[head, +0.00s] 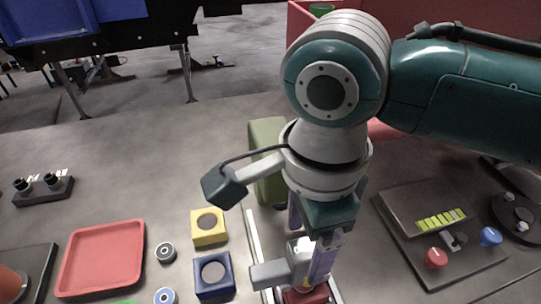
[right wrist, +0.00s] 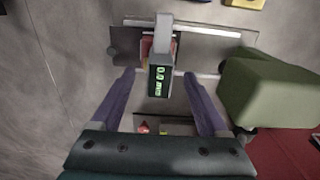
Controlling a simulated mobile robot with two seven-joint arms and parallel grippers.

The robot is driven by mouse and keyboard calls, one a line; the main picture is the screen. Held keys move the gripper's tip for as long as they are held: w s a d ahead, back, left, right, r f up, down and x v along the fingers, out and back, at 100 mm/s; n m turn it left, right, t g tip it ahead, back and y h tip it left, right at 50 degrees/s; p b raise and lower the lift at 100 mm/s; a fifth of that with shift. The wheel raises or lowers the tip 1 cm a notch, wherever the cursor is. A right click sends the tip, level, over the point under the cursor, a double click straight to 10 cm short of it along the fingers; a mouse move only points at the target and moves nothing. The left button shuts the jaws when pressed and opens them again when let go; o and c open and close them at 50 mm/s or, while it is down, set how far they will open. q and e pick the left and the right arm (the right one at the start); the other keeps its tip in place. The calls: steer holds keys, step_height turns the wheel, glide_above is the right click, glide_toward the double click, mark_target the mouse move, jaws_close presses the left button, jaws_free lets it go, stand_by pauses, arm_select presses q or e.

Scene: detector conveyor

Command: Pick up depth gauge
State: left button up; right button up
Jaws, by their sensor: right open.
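The depth gauge (head: 300,258) is a grey device with a short side arm, low in the middle of the head view. In the right wrist view the depth gauge (right wrist: 160,78) shows a dark face with a lit green digital readout and a grey bar above it. My right gripper (head: 308,248) is over it, with its purple fingers spread. In the right wrist view the open fingers (right wrist: 158,76) flank the gauge, with a gap visible on each side. My right forearm hides part of the gauge's surroundings. My left gripper is not in view.
A green block (head: 268,135) stands close by the gauge, also in the wrist view (right wrist: 265,90). White rails (head: 258,250) frame the gauge. Left are yellow (head: 208,239) and blue (head: 214,292) blocks and a red tray (head: 102,257). A panel (head: 440,225) with knobs is right.

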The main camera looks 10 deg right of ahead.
steer(key=shift+a+f, duration=0.1)
steer(key=shift+f, duration=0.7)
jaws_close()
steer(key=shift+r, duration=0.1)
stand_by(0.7)
